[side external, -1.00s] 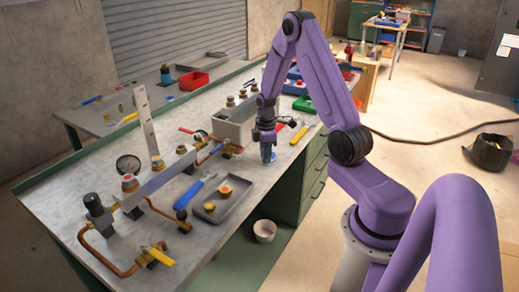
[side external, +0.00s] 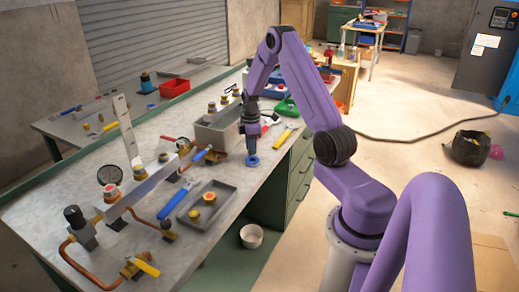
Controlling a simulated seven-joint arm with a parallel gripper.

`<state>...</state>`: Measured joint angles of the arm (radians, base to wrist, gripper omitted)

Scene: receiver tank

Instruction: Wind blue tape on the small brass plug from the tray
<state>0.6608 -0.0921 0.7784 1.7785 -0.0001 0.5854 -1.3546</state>
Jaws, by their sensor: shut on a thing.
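The grey tray (side external: 230,190) lies on the near part of the bench. Two small plugs are in it: a brass-yellow one with a reddish top (side external: 209,198) and a darker brass one (side external: 194,213). My gripper (side external: 251,154) points down to the right of the tray, near the bench's front edge. I cannot tell whether the roll touches the bench. The fingers are too small to see in detail.
A pipe manifold with a gauge (side external: 109,174) runs along the bench left of the tray. A blue-handled tool (side external: 176,200) lies between them. A grey box (side external: 217,131) stands behind my gripper. A yellow wrench (side external: 285,137) lies to its right.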

